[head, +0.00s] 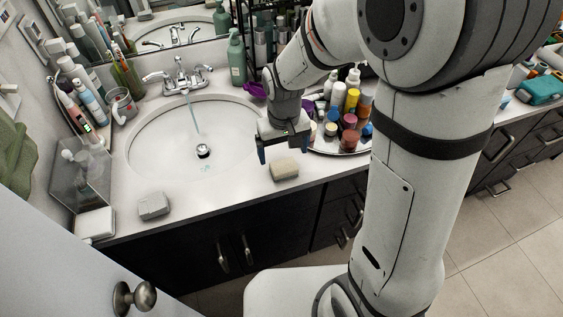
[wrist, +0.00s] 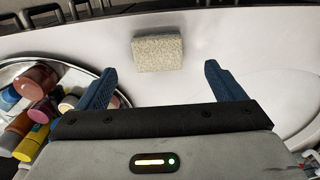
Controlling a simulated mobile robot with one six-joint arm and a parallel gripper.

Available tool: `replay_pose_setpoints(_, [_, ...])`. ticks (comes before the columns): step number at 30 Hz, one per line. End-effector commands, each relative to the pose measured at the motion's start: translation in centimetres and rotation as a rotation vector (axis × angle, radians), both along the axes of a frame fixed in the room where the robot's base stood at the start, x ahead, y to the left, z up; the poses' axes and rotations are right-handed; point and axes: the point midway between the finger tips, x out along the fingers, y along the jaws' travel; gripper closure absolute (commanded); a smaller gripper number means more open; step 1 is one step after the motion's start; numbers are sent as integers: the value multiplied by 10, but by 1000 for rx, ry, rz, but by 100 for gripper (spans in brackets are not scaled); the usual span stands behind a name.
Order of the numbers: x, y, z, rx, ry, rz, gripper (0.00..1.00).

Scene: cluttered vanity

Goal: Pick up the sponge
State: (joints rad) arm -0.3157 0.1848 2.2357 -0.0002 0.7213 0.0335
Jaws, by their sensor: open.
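A pale beige, porous-looking block, apparently the sponge (head: 285,170), lies on the white counter near its front edge, between the sink and the round tray. It also shows in the wrist view as a speckled sponge (wrist: 158,52) at upper centre, lying flat. My gripper (head: 284,151) is open and empty above the counter, just behind the sponge in the head view. In the wrist view the blue fingertips of my gripper (wrist: 159,70) are wide apart, and the sponge lies beyond them, roughly centred, with clear counter around it. It is apart from both fingers.
A round tray (head: 345,152) crowded with bottles and jars stands close to the right of my gripper. The sink (head: 160,150), with its tap running, is to the left. A grey block (head: 153,205) lies at the front left. Bare counter surrounds the sponge.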

Motion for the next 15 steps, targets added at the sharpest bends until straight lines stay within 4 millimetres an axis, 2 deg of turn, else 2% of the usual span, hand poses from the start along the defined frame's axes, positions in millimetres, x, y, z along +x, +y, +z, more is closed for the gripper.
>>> replay_pose_setpoints(15, [3,-2,-61,-1,2,-2,11])
